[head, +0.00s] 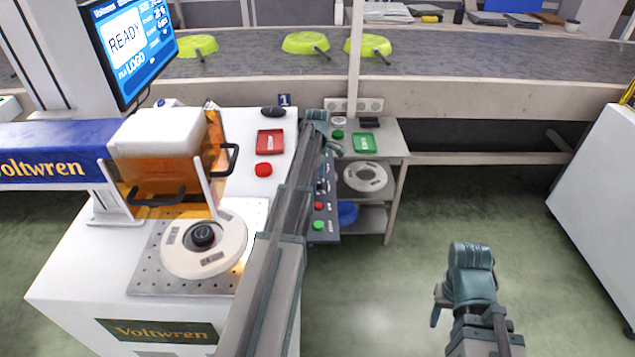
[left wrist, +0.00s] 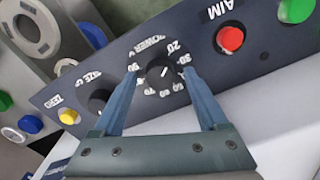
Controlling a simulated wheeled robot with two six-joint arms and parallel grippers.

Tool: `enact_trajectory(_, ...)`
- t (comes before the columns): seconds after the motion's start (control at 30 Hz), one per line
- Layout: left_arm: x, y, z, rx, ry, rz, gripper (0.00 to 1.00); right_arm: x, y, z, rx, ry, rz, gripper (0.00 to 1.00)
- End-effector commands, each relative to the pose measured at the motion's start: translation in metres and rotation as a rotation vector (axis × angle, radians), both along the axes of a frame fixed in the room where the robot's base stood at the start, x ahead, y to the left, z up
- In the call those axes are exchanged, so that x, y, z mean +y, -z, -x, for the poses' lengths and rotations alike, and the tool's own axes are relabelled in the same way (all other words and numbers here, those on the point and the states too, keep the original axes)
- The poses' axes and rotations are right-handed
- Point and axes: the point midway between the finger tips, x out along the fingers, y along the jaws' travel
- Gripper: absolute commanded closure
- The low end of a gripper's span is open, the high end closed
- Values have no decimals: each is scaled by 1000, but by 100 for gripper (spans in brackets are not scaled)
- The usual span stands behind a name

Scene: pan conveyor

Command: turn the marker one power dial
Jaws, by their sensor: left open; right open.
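Marker one's power dial (left wrist: 158,74) is a round black knob with a short white pointer mark, set in a dark panel (left wrist: 110,62) under the word POWER. A number scale rings it; the pointer leans toward the 20 to 30 side. My left gripper (left wrist: 159,80) is open, with one finger on each side of the dial; I cannot tell whether they touch it. In the head view the left arm covers most of the dial area on the panel (head: 323,238). My right gripper (head: 462,292) is open and empty over the floor.
Beside the power dial are the size dial (left wrist: 98,101), the red AIM button (left wrist: 230,39) and a green button (left wrist: 296,10). The Voltwren marker (head: 165,332) holds a disc (head: 225,262) on its plate. A side shelf (head: 391,135) stands behind.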

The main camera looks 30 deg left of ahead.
Motion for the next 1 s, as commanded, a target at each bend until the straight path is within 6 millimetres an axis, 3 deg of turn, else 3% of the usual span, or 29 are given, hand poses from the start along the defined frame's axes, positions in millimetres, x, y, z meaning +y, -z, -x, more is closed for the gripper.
enact_trajectory(0.13, 0, -1, 0, 0, 0, 0, 24, 0, -1, 0, 0, 0, 0, 50)
enact_trajectory(0.57, 0, -1, 0, 0, 0, 0, 100, 0, -1, 0, 0, 0, 0, 50)
enact_trajectory(1.0, 0, -1, 0, 0, 97, 0, 100, 0, -1, 0, 0, 0, 0, 50)
